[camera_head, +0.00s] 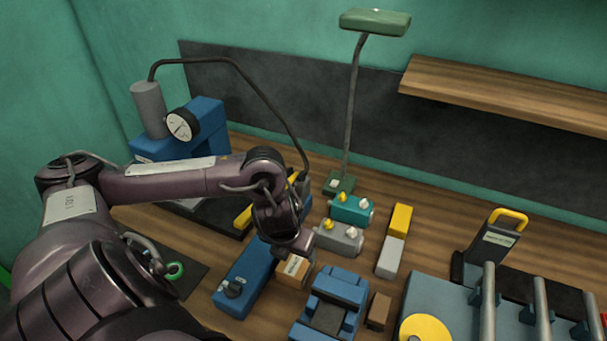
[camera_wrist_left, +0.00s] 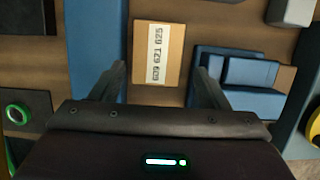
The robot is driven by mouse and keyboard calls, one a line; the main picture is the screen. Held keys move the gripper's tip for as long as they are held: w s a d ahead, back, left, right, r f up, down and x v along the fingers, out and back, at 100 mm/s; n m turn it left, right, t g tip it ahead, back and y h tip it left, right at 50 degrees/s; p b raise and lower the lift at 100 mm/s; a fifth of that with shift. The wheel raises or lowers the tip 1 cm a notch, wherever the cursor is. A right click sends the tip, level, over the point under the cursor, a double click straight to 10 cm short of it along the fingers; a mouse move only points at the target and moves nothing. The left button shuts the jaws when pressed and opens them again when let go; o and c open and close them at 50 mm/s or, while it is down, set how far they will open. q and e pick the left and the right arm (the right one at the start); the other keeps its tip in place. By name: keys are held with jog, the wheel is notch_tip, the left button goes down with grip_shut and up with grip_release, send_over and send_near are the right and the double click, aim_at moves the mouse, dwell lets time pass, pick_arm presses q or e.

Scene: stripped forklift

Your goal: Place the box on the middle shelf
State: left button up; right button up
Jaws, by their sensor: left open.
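A small brown cardboard box (camera_head: 293,271) with a white label stands on the wooden workbench, between a long blue block and a blue vise-like piece. The box also shows in the left wrist view (camera_wrist_left: 172,74), with its printed label facing the camera. My left gripper (camera_head: 290,246) is directly above the box, pointing down. In the left wrist view the open fingers (camera_wrist_left: 160,75) appear on either side of the box; I cannot tell how far above it they are. A wooden shelf (camera_head: 500,91) is on the wall at upper right. No other shelf shows clearly.
The blue block (camera_head: 248,275) and the blue vise-like piece (camera_head: 335,300) flank the box closely. A grey block (camera_head: 338,238), a teal block (camera_head: 351,208) and a green lamp (camera_head: 375,22) stand behind. Metal rods (camera_head: 488,300) are at right. The visible shelf top is bare.

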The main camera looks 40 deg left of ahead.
aim_at(296, 261)
pick_arm(q)
jog(key=shift+a+f, duration=0.15)
jog(key=shift+f, duration=0.75)
jog(key=p+x, duration=0.1)
jog(key=x, duration=0.3)
jog(key=shift+w+a+f, duration=0.1)
jog(key=shift+w+f, duration=0.05)
jog(key=shift+f, duration=0.25)
jog(key=shift+f, duration=0.15)
jog(key=c, duration=0.8)
